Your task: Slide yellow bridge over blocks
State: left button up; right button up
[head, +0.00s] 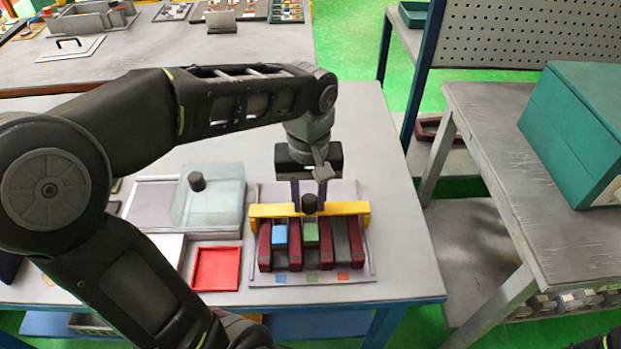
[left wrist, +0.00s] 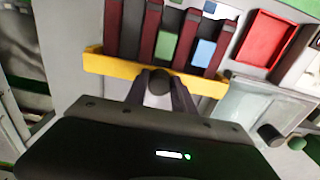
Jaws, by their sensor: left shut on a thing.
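The yellow bridge (head: 345,208) is a long bar with a dark round knob on it, lying across the back part of the block fixture in the head view. It also shows in the left wrist view (left wrist: 110,66). My left gripper (head: 310,200) is shut on the bridge's knob, with a finger on each side. In front of the bridge are several dark red dividers (head: 326,250), with a blue block (head: 280,235) and a green block (head: 311,233) in the slots between them. Whether the bridge rests on its rails is hard to tell. My right gripper is out of view.
The fixture's grey base plate (head: 262,282) has small coloured squares at its front. To its left are a red tray (head: 217,268) and a translucent cover (head: 222,200) with a dark knob. A side bench (head: 520,190) with a teal box (head: 575,130) stands at right.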

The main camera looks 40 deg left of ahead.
aim_at(310, 233)
pick_arm(q)
jog(key=shift+s+d+f, duration=0.15)
jog(key=shift+s+d, duration=0.6)
jog(key=shift+s, duration=0.2)
jog(key=shift+s+d+f, duration=0.1)
jog(key=shift+s+d, duration=0.65)
jog(key=shift+s, duration=0.2)
jog(key=o, duration=0.9)
jog(key=shift+w, duration=0.1)
jog(key=shift+a+r+p, duration=0.15)
jog(key=shift+r+p, duration=0.15)
jog(key=shift+r, duration=0.2)
notch_tip(310, 233, up, 5)
jog(key=p, duration=0.4)
jog(key=shift+r, duration=0.15)
jog(key=shift+w, duration=0.1)
